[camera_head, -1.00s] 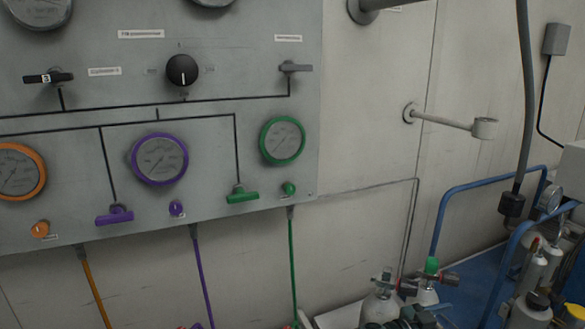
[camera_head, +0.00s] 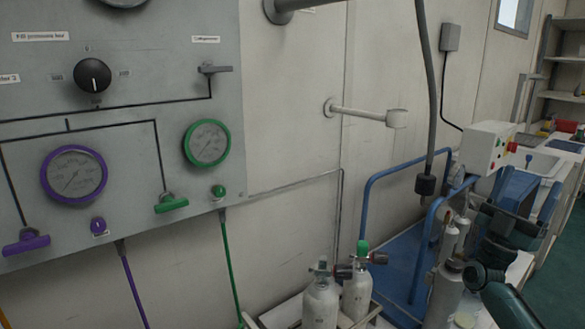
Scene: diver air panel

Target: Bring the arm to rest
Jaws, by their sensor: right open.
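My right arm (camera_head: 510,304) comes in at the lower right and bends upward. Its dark wrist links lead to my right gripper (camera_head: 516,188), which is open with nothing seen in it. The gripper is in front of the bench area, right of the blue rail; the fingertips are small and hard to make out. My left arm and left gripper are not in view.
The grey gauge panel (camera_head: 120,130) fills the left. A wall bracket (camera_head: 362,114) sticks out at the centre. Two cylinders (camera_head: 320,302) stand below. A blue rail frame (camera_head: 400,163) and white control box (camera_head: 487,146) stand close to my right arm. Green floor lies at far right.

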